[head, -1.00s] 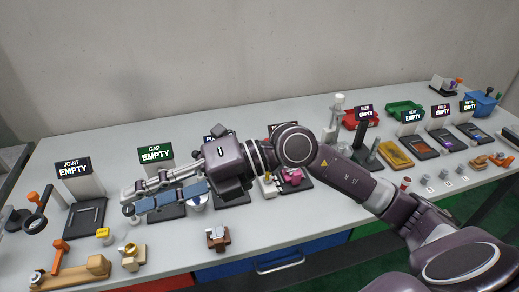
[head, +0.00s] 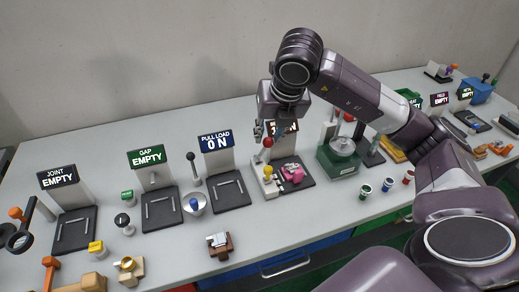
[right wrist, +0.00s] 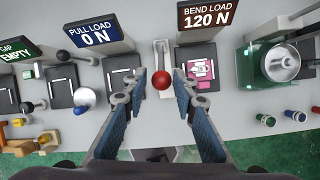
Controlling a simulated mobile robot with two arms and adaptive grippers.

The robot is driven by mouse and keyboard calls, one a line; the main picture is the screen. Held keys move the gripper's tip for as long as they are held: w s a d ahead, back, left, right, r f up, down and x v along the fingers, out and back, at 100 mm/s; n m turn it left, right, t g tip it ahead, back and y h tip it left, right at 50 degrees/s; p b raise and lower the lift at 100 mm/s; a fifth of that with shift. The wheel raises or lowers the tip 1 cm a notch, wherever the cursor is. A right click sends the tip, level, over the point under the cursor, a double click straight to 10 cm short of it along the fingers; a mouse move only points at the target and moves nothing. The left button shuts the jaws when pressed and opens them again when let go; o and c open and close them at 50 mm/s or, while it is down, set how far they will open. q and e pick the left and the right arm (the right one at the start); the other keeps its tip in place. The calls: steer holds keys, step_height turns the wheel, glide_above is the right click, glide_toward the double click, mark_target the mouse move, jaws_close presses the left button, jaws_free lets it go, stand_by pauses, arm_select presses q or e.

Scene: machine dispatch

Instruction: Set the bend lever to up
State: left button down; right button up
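The bend lever shows as a red ball knob (head: 268,142) at the left side of the bend load station, under my right gripper in the head view. In the right wrist view the red knob (right wrist: 161,79) lies between the two fingers, with gaps on both sides. My right gripper (head: 272,132) is open and points down; it also shows in the right wrist view (right wrist: 159,82). The bend load sign (right wrist: 207,20) reads 120 N. A pink piece (head: 292,173) sits on the bend station's dark plate. The lever's shaft is mostly hidden under the knob. My left gripper is out of view.
The pull load station with a black-knobbed lever (head: 190,156) and a sign (head: 216,140) reading 0 N stands to the left. A green machine with a metal bowl (head: 341,147) stands close on the right.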

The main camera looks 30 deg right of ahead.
mark_target(263, 152)
steer(key=p+x, duration=0.1)
steer(key=x, duration=0.3)
steer(key=p+x, duration=0.1)
steer(key=x, duration=0.4)
steer(key=shift+s+f, duration=0.1)
steer(key=shift+f, duration=0.3)
steer(key=shift+d+f, duration=0.1)
steer(key=shift+f, duration=0.4)
jaws_close()
